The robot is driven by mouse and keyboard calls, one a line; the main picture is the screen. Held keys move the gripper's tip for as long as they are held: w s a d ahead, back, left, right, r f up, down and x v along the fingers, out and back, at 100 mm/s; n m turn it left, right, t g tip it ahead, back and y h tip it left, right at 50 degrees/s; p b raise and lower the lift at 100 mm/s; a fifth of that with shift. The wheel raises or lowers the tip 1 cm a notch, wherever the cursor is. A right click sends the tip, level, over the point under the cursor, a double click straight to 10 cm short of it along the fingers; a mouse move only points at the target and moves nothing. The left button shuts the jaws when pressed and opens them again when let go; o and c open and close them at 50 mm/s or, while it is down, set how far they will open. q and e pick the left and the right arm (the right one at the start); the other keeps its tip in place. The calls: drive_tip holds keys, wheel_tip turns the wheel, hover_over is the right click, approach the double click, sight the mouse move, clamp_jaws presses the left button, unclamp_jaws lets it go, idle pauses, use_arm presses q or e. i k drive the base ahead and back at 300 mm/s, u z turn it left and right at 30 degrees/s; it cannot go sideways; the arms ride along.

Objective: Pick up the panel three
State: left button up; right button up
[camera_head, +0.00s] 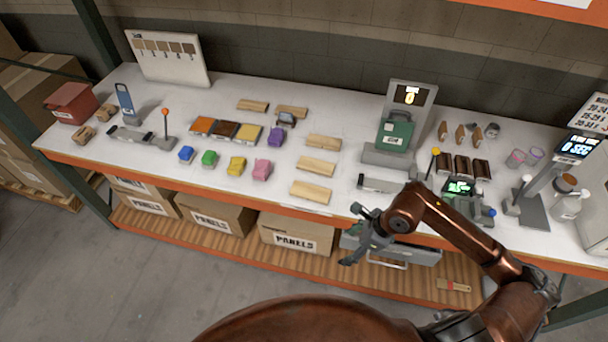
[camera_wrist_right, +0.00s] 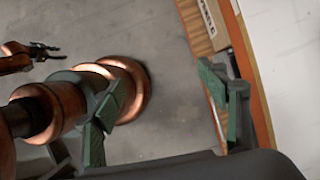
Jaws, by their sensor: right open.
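Several light wooden panels lie on the white worktable. Three form a column right of the coloured blocks: a back panel (camera_head: 324,142), a middle panel (camera_head: 317,166) and a front panel (camera_head: 310,191). I cannot tell which is panel three. My right gripper (camera_head: 354,236) is open and empty, in front of the table edge and right of the front panel. Its spread fingers show in the right wrist view (camera_wrist_right: 163,105), over the floor. My left gripper (camera_wrist_right: 42,51) shows small there, its opening unclear.
A green device (camera_head: 395,133) on a grey stand and a grey block (camera_head: 380,184) stand right of the panels. Yellow (camera_head: 236,165) and pink (camera_head: 262,169) blocks sit to their left. The orange table edge (camera_head: 265,203) is close.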

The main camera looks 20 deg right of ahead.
sight(318, 195)
drive_tip(key=i, duration=0.85)
